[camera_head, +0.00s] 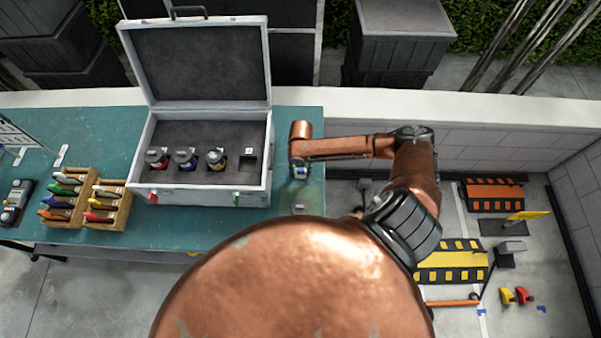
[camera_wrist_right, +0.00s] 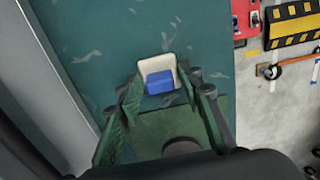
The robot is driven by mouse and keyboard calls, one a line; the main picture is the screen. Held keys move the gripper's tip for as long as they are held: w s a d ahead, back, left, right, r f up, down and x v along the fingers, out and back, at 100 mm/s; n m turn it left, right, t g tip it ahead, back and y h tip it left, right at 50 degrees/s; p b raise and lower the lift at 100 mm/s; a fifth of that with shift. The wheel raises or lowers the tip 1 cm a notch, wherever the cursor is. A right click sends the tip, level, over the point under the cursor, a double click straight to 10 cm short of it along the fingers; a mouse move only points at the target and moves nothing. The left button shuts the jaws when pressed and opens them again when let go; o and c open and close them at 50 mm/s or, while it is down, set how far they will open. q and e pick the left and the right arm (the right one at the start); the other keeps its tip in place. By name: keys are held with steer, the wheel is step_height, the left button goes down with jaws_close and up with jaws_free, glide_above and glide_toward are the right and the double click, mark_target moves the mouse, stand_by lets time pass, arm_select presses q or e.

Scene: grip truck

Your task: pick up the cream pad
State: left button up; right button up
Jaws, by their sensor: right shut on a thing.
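The cream pad (camera_wrist_right: 156,65) shows in the right wrist view between my right fingertips, with a blue block (camera_wrist_right: 160,83) against its near face. My right gripper (camera_wrist_right: 161,80) is shut on the pad, one finger on each side. In the head view the gripper (camera_head: 300,176) points down over the right end of the teal table (camera_head: 225,228), right of the open case. Blue and pale bits show at its tip; the pad's full outline is hidden there. It appears to be above the tabletop. My left gripper is not in view.
An open silver case (camera_head: 143,182) holds three capped containers and an empty slot. Wooden racks (camera_head: 110,218) of coloured tools stand left of it. A small grey piece (camera_head: 299,208) lies on a greenish patch near the table's right edge.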

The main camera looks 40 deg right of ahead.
mark_target(301, 169)
steer(key=shift+c, duration=0.2)
step_height(301, 169, up, 10)
steer(key=shift+b, duration=0.55)
